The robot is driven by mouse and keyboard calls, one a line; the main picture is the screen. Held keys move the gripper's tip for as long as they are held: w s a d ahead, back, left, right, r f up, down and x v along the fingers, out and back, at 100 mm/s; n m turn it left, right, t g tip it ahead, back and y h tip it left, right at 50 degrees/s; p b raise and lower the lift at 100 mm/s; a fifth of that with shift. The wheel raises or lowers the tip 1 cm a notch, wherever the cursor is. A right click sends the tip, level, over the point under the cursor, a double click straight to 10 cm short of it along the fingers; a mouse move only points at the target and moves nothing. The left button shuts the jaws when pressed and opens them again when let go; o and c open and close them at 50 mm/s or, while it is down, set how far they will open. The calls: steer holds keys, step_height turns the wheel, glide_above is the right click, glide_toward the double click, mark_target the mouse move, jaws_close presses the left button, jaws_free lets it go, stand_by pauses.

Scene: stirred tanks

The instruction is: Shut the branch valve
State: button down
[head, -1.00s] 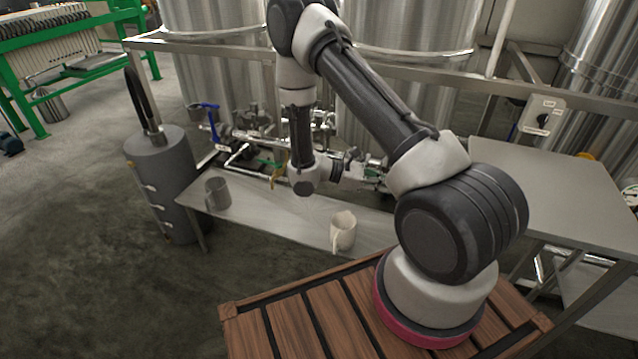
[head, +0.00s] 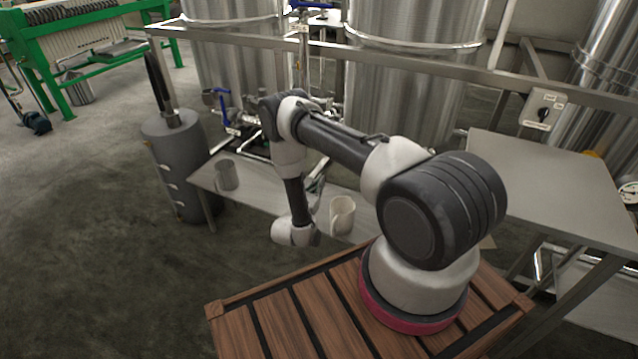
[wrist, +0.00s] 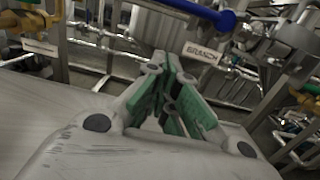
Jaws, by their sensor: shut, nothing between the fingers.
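In the wrist view a small plate reading BRANCH (wrist: 201,53) stands just beyond my gripper (wrist: 172,88). A blue lever handle (wrist: 190,11) lies across the top of that view, above the plate, and runs toward a metal valve body at the right. My gripper's green-padded fingers are shut and empty, apart from the lever and plate. In the head view my wrist is low over the near side of the bench, and my arm hides much of the pipework. A blue handle (head: 222,103) shows left of my arm; I cannot tell whether it is the same lever.
A steel bench (head: 203,178) holds a grey mug (head: 227,175) and a pale jug (head: 342,214) close to my arm. A grey cylinder (head: 180,165) stands at left. Tanks (head: 415,85) and a rail are behind. Yellow handles (wrist: 28,18) show in the wrist view.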

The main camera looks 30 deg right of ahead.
steer(key=w+d+r, duration=0.4)
steer(key=d, duration=0.2)
steer(key=shift+w+d+r, duration=0.15)
steer(key=shift+w, duration=0.25)
